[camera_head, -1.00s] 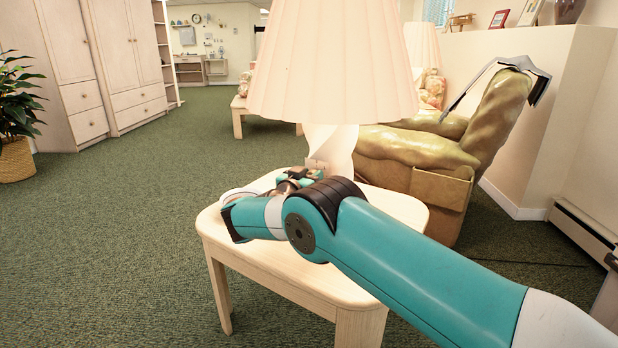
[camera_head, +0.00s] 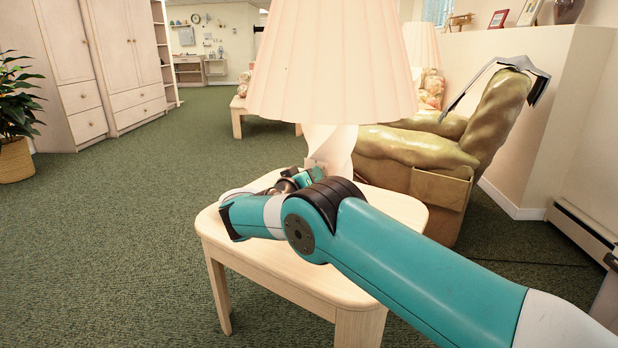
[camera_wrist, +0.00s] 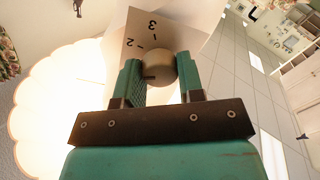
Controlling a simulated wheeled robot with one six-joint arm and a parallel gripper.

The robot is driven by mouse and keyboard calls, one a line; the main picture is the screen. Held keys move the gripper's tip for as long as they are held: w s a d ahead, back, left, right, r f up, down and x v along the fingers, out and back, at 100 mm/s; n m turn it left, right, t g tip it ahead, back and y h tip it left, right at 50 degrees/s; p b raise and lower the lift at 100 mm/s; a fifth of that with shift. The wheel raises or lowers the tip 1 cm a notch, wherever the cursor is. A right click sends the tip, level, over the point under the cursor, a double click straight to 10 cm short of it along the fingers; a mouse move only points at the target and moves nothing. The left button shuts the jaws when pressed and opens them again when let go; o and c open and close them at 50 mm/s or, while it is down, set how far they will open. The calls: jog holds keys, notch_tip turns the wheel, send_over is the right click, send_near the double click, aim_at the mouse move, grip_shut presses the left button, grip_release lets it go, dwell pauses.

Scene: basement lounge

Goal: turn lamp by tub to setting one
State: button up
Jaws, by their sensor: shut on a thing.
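The lamp stands on a pale wooden side table (camera_head: 290,275), with a pleated cream shade (camera_head: 332,60) and a twisted white base (camera_head: 335,145). In the wrist view its dial plate (camera_wrist: 138,28) shows the printed marks 2 and 3. A round beige knob (camera_wrist: 160,66) with a dark line sits below these marks. My gripper (camera_wrist: 158,78) is shut on the knob, one teal finger on each side. In the head view my gripper (camera_head: 318,173) is at the lamp base, mostly hidden by my wrist. I see no tub, and no mark 1 can be read.
A tan recliner (camera_head: 425,155) stands just behind the table on the right. A low pale wall (camera_head: 540,110) is behind it. A potted plant (camera_head: 15,115) and tall cabinets (camera_head: 70,45) are at the left. The green carpet (camera_head: 120,240) is clear left of the table.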

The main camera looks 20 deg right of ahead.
jog(key=shift+a+n, duration=0.2)
jog(key=shift+n, duration=1.7)
jog(key=o, duration=0.9)
